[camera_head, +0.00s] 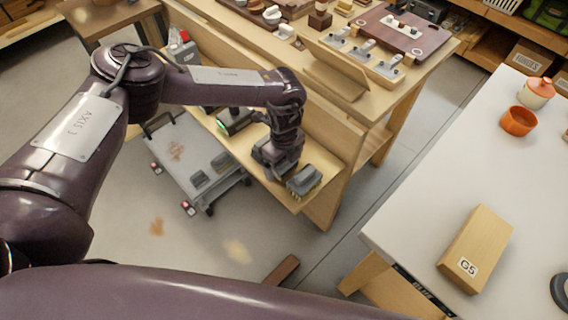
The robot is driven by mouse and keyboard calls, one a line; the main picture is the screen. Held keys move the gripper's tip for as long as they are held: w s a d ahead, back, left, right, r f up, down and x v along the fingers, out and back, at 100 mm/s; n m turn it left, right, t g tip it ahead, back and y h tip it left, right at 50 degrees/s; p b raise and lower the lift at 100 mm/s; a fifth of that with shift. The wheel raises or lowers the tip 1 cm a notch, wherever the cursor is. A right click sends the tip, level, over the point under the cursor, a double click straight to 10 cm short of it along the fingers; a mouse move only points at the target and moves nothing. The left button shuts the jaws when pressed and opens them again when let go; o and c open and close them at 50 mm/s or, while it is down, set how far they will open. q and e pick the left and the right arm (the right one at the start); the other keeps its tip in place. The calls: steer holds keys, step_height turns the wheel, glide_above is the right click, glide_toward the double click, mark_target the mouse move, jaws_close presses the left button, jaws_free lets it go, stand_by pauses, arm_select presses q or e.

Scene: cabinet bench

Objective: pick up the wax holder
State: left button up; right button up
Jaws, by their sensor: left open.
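I cannot tell for certain which thing is the wax holder. My left gripper (279,171) reaches down to the lower shelf of the wooden bench and is open. Its fingertips are small and partly hidden by its own body. A grey block (304,180) with a pale, bristle-like underside lies on the shelf end just right of the gripper, very close to it; I cannot tell whether they touch. A dark object with a green light (235,121) lies on the same shelf, left of the gripper. My right gripper is not in view.
The wooden bench top (330,85) overhangs behind the gripper, holding several tools and a board. A grey wheeled cart (184,152) stands left. A white table (420,190) at right carries a wooden block (476,245), an orange cup (518,121) and a lidded jar (536,92).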

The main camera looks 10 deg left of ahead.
arm_select(q)
steer(key=c, duration=1.2)
steer(key=shift+o, duration=0.2)
steer(key=shift+r, duration=0.1)
step_height(320, 180, up, 11)
steer(key=shift+w+f, duration=0.1)
steer(key=shift+f, duration=0.05)
step_height(320, 180, up, 9)
steer(key=shift+p, duration=0.35)
steer(key=o, duration=0.4)
steer(key=shift+c, duration=1)
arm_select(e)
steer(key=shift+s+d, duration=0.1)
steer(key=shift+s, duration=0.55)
